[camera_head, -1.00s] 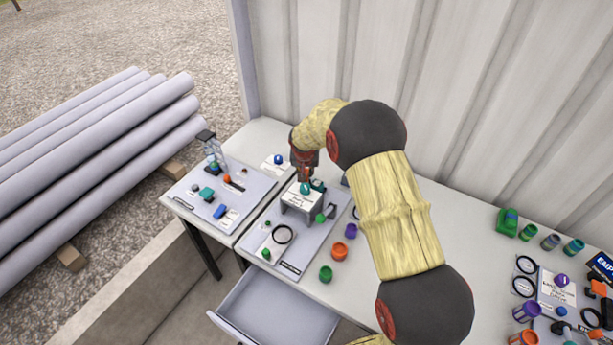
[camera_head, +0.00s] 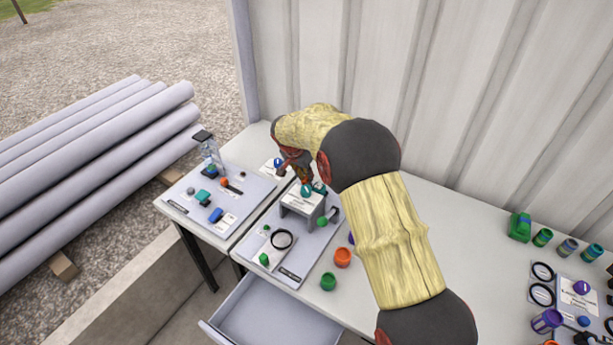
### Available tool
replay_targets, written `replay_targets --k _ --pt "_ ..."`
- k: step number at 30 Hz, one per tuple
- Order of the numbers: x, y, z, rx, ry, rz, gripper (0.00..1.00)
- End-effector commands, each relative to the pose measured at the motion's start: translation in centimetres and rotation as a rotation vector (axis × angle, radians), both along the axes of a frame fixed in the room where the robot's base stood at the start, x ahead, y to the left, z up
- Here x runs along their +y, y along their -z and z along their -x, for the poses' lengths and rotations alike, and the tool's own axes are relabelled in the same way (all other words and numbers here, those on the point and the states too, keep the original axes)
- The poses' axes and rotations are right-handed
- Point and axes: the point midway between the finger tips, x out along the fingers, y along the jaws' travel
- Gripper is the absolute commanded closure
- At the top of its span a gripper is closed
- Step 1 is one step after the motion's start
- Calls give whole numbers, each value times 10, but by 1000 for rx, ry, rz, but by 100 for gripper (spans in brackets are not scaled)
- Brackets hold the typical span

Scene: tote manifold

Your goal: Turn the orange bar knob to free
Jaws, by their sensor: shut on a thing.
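My gripper (camera_head: 304,178) points down over the middle board, just behind the small white stand (camera_head: 298,208). It is tilted and shut at its tips. A small orange-brown patch shows at the tips, which looks like the orange bar knob, but the fingers hide most of it. Its angle and any marking for free cannot be read. A teal round knob (camera_head: 306,191) sits on the stand, right in front of the fingertips. Another small orange piece (camera_head: 224,181) with a dark bar lies on the left board, away from my gripper.
The left board (camera_head: 190,208) carries blue and teal parts and a clear column. An open drawer (camera_head: 262,312) juts out in front.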

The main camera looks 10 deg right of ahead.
Motion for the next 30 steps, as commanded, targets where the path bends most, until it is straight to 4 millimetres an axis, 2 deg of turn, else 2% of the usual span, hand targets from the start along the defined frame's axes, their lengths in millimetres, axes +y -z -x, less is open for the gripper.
replay_targets --k 8,9,18,30 --pt "1 1 0 1 3 -2 100" --pt "1 1 0 1 3 -2 86" --pt "0 0 0 0 1 -1 69" --pt "2 -6 1 -1 1 -1 68"
